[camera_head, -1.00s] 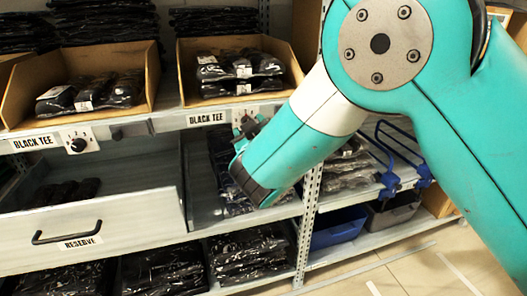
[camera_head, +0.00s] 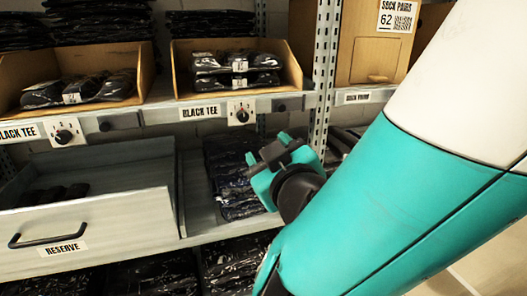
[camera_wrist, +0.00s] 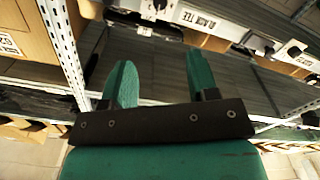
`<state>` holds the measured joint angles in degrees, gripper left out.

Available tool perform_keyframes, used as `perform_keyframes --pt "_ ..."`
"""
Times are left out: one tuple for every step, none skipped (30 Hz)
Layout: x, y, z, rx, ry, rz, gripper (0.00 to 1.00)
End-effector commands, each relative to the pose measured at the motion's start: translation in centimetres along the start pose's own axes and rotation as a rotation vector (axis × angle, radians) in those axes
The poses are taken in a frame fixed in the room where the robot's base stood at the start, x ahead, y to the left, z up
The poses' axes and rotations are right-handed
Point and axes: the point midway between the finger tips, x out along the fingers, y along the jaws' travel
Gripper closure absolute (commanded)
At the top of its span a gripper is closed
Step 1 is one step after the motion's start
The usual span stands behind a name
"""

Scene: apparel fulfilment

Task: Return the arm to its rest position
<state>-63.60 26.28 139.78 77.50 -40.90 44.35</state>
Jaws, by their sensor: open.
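My gripper (camera_head: 273,163) is in front of the shelving, right of the open drawer, in the head view. In the wrist view its two green fingers (camera_wrist: 160,85) stand apart with nothing between them. My teal and white arm fills the right side of the head view and hides part of the shelves behind it.
The reserve drawer (camera_head: 105,225) is pulled out at the lower left, with dark packs inside. Two cardboard bins (camera_head: 178,75) of black tees stand on the shelf above. A sock pairs box (camera_head: 375,62) stands behind my arm. A shelf post (camera_head: 323,75) rises near my gripper.

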Motion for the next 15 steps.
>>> perform_keyframes --pt "0.0 0.0 0.0 0.0 0.0 0.0 0.46" --pt "0.0 0.0 0.0 0.0 0.0 0.0 0.46" --pt "0.0 0.0 0.0 0.0 0.0 0.0 0.46" --pt "0.1 0.1 0.1 0.002 -0.004 0.002 0.46" --pt "0.1 0.3 0.2 0.006 -0.012 0.007 0.46" --pt "0.2 0.9 0.6 0.018 -0.034 0.02 0.46" --pt "0.3 1.4 1.2 0.031 -0.062 0.034 0.46" --pt "0.3 2.2 1.9 0.048 -0.099 0.05 0.46" --pt "0.4 3.4 3.2 0.08 -0.167 0.077 0.46" --pt "0.3 4.4 4.3 0.109 -0.228 0.098 0.46" --pt "0.1 5.4 5.6 0.14 -0.299 0.116 0.46" --pt "-0.5 6.5 7.4 0.187 -0.404 0.133 0.46" --pt "-1.2 7.2 8.8 0.223 -0.487 0.138 0.46" --pt "-1.9 7.7 10.1 0.258 -0.572 0.135 0.46" --pt "-3.1 8.0 11.4 0.304 -0.68 0.115 0.46"
